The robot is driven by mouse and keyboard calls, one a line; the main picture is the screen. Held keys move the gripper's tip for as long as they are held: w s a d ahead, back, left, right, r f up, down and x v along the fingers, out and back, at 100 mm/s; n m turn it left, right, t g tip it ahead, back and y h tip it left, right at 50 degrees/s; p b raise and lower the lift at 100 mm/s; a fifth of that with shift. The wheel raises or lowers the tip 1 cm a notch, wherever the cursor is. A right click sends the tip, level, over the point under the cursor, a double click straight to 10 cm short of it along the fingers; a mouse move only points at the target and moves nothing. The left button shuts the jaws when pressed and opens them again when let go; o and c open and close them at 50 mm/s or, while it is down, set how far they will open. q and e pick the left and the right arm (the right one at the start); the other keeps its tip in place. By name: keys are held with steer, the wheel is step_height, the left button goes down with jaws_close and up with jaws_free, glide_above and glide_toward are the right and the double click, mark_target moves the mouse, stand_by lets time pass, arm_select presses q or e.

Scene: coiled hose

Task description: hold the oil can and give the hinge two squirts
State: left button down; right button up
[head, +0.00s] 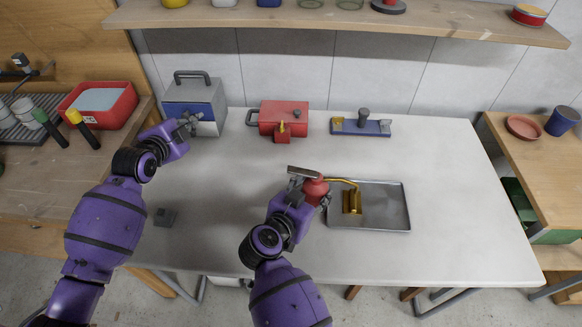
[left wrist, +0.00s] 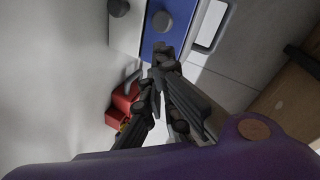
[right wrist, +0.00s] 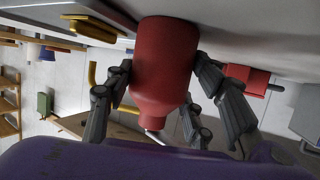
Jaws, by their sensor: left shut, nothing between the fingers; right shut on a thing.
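My right gripper (head: 318,197) is shut around the red oil can (head: 314,188). The can has a grey lever on top and a thin yellow spout (head: 342,180) pointing right; its body fills the middle of the right wrist view (right wrist: 165,65). I cannot tell whether its base touches the table. A brass hinge (head: 352,202) stands in the metal tray (head: 388,206), with the spout's end just above it. The hinge also shows in the right wrist view (right wrist: 92,30). My left gripper (head: 190,124) is shut and empty, close to the front of a grey and blue box (head: 207,100).
A red box (head: 292,112) and a blue holder (head: 360,128) stand at the table's back. A red bin (head: 122,98) is on the left bench. The right part of the table is clear.

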arm_select(q)
steer(key=d+r+m+g+h, duration=0.1)
steer(key=d+g+h, duration=0.2)
steer(key=d, duration=1.1)
step_height(320, 180, up, 9)
steer(key=m+g+y, duration=0.3)
steer(key=g, duration=0.8)
glide_above(289, 169)
steer(key=a, duration=0.1)
steer(key=shift+f, duration=0.2)
steer(key=shift+w+f, duration=0.1)
steer(key=shift+d+f, duration=0.2)
steer(key=shift+f, duration=1.5)
steer(key=shift+d+f, duration=0.15)
steer(key=shift+f, duration=1.5)
steer(key=shift+f, duration=0.1)
